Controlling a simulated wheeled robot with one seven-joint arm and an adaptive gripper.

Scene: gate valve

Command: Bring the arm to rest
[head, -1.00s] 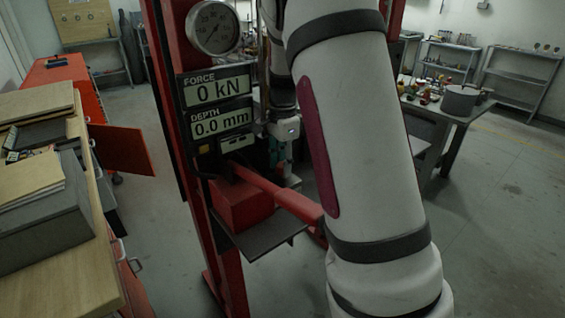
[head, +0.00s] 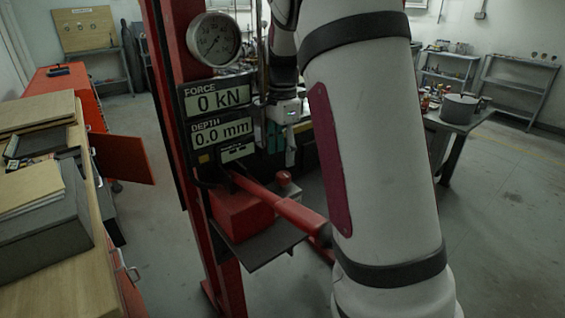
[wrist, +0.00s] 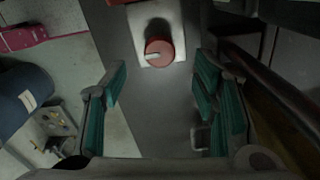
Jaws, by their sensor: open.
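My arm (head: 385,150), white with dark bands and a maroon strip, fills the right middle of the head view. My gripper (head: 280,158) shows small and partly hidden behind the press, left of the arm. In the wrist view my gripper (wrist: 160,82) has its two teal-padded fingers spread wide with nothing between them. A red round knob (wrist: 158,52) with a pale pointer sits on a white plate (wrist: 172,12) beyond the fingertips, apart from them.
A red press frame (head: 222,255) with a gauge (head: 213,38) and displays reading 0 kN and 0.0 mm stands close left of my arm. A wooden bench (head: 62,275) is at left. A table with a pot (head: 460,107) stands at right. Open floor lies at far right.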

